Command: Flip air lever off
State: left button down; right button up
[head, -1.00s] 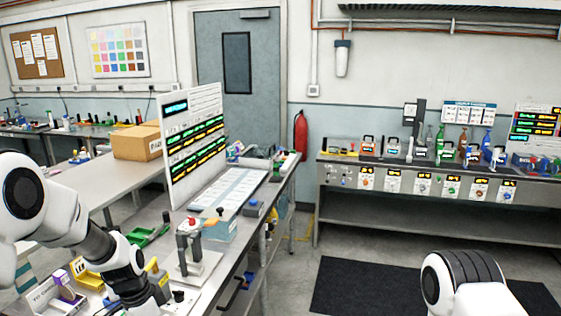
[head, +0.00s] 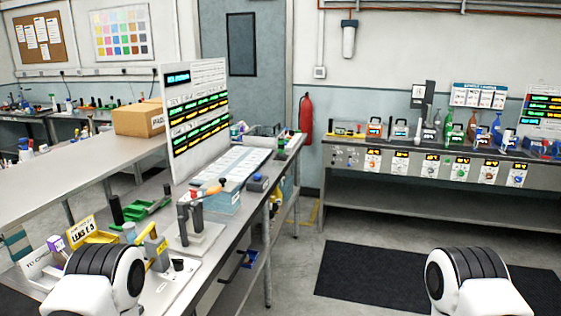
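I cannot tell for certain which part is the air lever. A small stand (head: 196,225) on the near workbench carries an upright fixture with an orange handle (head: 212,191) pointing right. In front of it, a grey block with a yellow label (head: 157,250) has a yellow handle (head: 147,232) tilted up to the right. The head view is too small to read the handle positions as on or off. Only white and black links of my left and right arms show at the lower edge; neither gripper is in view.
A second bench (head: 440,178) stands along the back wall. A black mat (head: 390,270) lies on open floor.

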aim_at(151, 229)
jog(key=u, duration=1.1)
